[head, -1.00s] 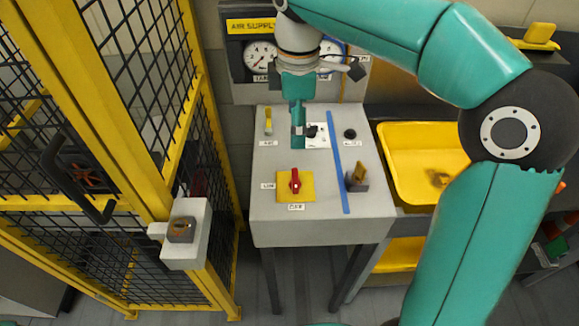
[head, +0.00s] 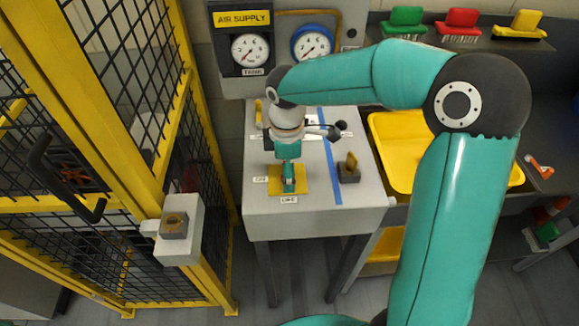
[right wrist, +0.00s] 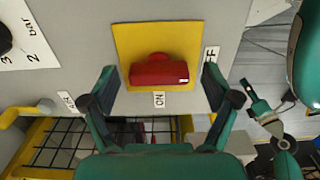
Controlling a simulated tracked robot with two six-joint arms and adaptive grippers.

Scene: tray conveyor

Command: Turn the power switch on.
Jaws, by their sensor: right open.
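The power switch is a red knob on a yellow plate (right wrist: 128,40) on the grey console top. In the right wrist view the red knob (right wrist: 157,74) lies crosswise, with a white mark at its right end. The white mark points toward the latter. My right gripper (head: 289,186) is over the knob in the head view, hiding most of it. Its fingers are open, one each side of the knob, with no contact visible.
A blue strip (head: 329,160) and a small grey block with a yellowish lever (head: 349,170) are right of the switch. Gauges (head: 250,50) stand behind. A yellow fence (head: 180,100) with a grey box (head: 182,228) is left. A yellow tray (head: 393,150) is right.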

